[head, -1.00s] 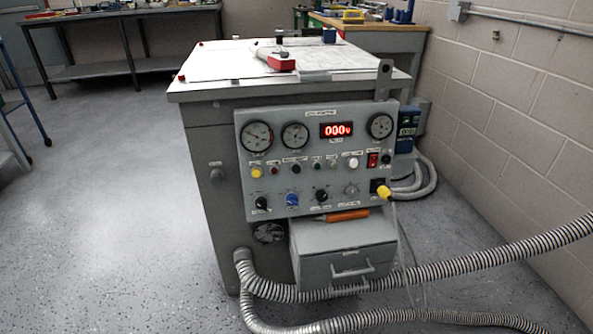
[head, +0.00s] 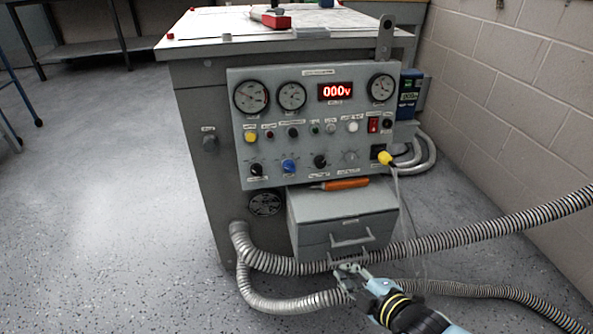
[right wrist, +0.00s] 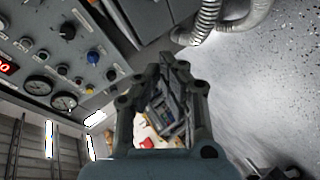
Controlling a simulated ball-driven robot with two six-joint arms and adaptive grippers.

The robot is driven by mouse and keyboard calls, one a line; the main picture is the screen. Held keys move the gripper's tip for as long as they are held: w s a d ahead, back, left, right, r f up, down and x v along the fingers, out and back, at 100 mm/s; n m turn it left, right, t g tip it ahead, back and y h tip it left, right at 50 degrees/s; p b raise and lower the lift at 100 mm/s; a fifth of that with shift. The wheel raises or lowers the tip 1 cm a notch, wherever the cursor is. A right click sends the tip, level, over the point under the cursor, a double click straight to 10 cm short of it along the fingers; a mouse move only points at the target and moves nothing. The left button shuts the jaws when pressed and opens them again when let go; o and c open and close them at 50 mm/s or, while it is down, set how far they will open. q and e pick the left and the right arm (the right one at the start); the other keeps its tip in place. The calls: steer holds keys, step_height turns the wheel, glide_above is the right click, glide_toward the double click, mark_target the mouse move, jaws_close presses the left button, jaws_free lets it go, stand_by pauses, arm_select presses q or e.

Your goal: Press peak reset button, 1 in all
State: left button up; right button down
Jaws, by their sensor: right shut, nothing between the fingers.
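The grey control panel (head: 270,178) on the cabinet front carries a row of small buttons: yellow (head: 250,137), red (head: 270,134), black (head: 293,132), green (head: 315,128), grey (head: 331,128) and white (head: 352,127). The labels are too small to read, so I cannot tell which is the peak reset button. My right gripper (head: 350,271) is shut and empty, below the panel in front of the drawer. In the right wrist view its fingers (right wrist: 172,100) show large, with the panel (right wrist: 48,60) turned at the upper left. My left gripper is not in view.
A drawer box (head: 345,210) with an orange-handled tool (head: 347,184) on top juts out under the panel. Ribbed hoses (head: 480,236) cross low at the right. A yellow plug (head: 386,158) with hanging cables is at the panel's lower right. Floor at left is clear.

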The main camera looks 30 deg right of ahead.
mark_target(293, 133)
arm_select(q)
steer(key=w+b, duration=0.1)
steer(key=b, duration=0.2)
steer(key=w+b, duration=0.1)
steer(key=b, duration=0.2)
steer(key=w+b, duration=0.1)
steer(key=b, duration=0.3)
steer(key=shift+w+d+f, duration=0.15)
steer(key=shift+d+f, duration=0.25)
arm_select(e)
steer(key=w+a+r+n+t+y, duration=0.2)
steer(key=w+r+n+t, duration=0.4)
steer(key=w+r, duration=1.1)
step_height(293, 133, up, 3)
steer(key=t, duration=0.2)
steer(key=shift+w+a+t+y, duration=0.2)
steer(key=shift+a+t+y, duration=0.1)
steer(key=shift+y, duration=0.1)
